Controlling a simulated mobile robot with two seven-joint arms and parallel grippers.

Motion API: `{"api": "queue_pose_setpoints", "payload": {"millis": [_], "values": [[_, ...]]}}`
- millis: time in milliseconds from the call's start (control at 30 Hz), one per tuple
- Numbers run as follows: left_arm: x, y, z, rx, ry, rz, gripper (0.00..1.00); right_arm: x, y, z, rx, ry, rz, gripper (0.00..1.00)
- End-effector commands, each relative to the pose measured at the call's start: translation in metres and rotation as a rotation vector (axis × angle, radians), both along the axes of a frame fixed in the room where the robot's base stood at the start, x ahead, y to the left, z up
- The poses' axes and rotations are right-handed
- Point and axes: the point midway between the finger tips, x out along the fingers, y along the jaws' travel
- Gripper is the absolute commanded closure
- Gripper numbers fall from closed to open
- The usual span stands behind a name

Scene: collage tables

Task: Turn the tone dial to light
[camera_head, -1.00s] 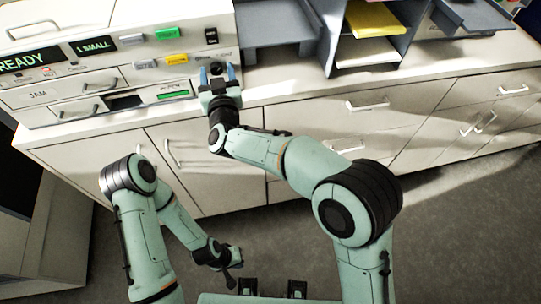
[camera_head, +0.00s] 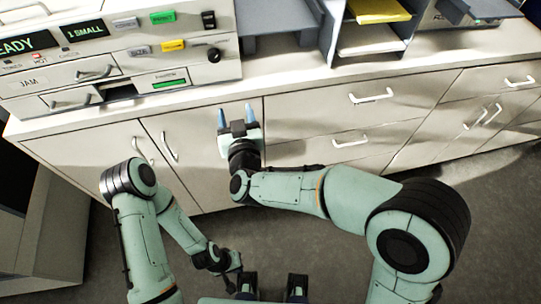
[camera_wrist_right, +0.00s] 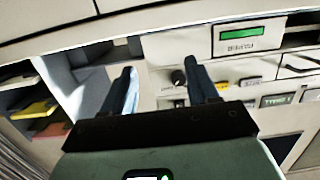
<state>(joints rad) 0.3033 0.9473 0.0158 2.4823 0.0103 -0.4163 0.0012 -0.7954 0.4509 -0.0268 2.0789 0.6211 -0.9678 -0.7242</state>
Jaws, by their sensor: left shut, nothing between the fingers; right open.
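The tone dial is a small black round knob (camera_head: 213,55) on the lower right of the machine's pale front panel (camera_head: 225,72). In the right wrist view, which is upside down, the dial (camera_wrist_right: 178,78) shows between my fingers, close to one of them. Its setting is too small to read. My right gripper (camera_head: 236,115) is open and empty, in front of the counter and below the dial, apart from it. It also shows in the wrist view (camera_wrist_right: 159,68). My left gripper (camera_head: 232,280) is shut and empty, low in the head view, far from the panel.
The panel has a READY display (camera_head: 22,42), a 1 SMALL display (camera_head: 85,31), a green button (camera_head: 162,17), a yellow button (camera_head: 173,45) and a black switch (camera_head: 209,19). Grey shelves with yellow paper (camera_head: 378,10) stand to the right. White cabinets (camera_head: 330,110) run below.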

Motion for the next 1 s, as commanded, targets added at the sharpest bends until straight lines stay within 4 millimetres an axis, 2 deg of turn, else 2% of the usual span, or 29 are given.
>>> {"api": "queue_pose_setpoints", "payload": {"millis": [33,333,700,1000], "values": [[0.000,0.000,0.001,0.000,0.000,0.000,1.00,0.003,-0.004,-0.011,-0.006,0.021,-0.002,0.41],[0.001,0.000,0.003,0.000,-0.001,0.000,1.00,0.010,-0.026,-0.067,-0.030,0.134,-0.002,0.41],[0.002,0.000,0.005,0.000,-0.002,0.000,1.00,0.009,-0.056,-0.134,-0.048,0.284,-0.010,0.41],[0.003,0.000,0.007,0.000,-0.003,0.000,1.00,0.002,-0.078,-0.177,-0.049,0.390,-0.020,0.41]]}}
